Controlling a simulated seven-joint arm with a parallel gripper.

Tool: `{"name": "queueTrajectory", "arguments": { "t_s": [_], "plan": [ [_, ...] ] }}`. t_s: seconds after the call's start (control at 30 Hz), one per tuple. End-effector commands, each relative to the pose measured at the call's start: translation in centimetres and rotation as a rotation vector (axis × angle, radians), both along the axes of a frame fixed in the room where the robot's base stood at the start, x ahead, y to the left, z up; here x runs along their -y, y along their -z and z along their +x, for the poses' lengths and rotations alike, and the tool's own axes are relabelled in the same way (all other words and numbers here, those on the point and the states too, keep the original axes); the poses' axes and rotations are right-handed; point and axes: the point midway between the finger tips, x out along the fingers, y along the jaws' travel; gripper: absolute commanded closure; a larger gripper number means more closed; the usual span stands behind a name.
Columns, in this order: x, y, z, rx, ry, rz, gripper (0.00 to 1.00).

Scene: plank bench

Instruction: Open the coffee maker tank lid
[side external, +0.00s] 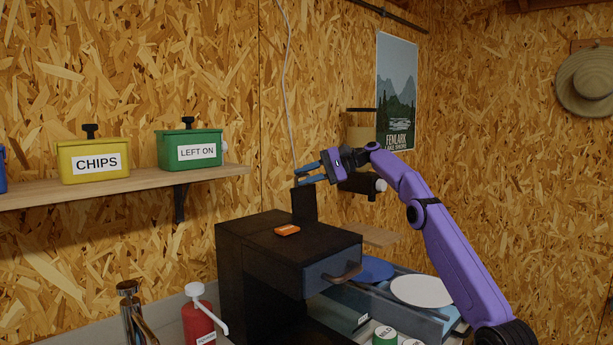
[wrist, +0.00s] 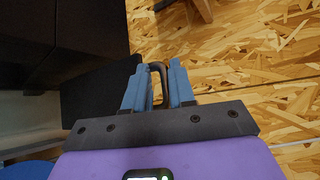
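The coffee maker (side external: 250,255) is a dark boxy unit on the bench with a grey front section. A dark flat panel, which looks like the tank lid (side external: 305,205), stands upright at its back edge. The wrist view shows a dark panel that looks like the lid (wrist: 92,100) at the left. My gripper (side external: 309,174) is just above the lid's top edge, its blue fingers apart. In the wrist view, a dark curved handle (wrist: 158,72) lies between the fingertips with narrow gaps; any contact is hard to tell.
An orange object (side external: 287,230) lies on top of the coffee maker. A red pump bottle (side external: 198,322) stands at the front left. Plates (side external: 422,291) and a tray are at the right. A shelf (side external: 120,187) holds yellow (side external: 92,161) and green boxes (side external: 188,152).

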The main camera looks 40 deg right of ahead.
Motion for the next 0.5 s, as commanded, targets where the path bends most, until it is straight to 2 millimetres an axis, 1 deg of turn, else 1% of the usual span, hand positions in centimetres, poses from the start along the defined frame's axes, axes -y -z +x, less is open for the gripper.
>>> {"name": "queueTrajectory", "arguments": {
  "t_s": [0.03, 0.07, 0.17, 0.3, 0.5],
  "plan": [
    [-0.1, 0.7, 0.0, -0.020, -0.008, -0.001, 0.65],
    [0.1, 0.6, -0.1, -0.019, -0.007, -0.001, 0.65],
    [1.0, 0.1, -0.8, -0.016, -0.004, -0.001, 0.65],
    [2.9, -0.6, -2.3, -0.012, 0.004, -0.001, 0.65],
    [4.7, -1.8, -4.0, -0.005, 0.003, -0.001, 0.65]
  ]
}}
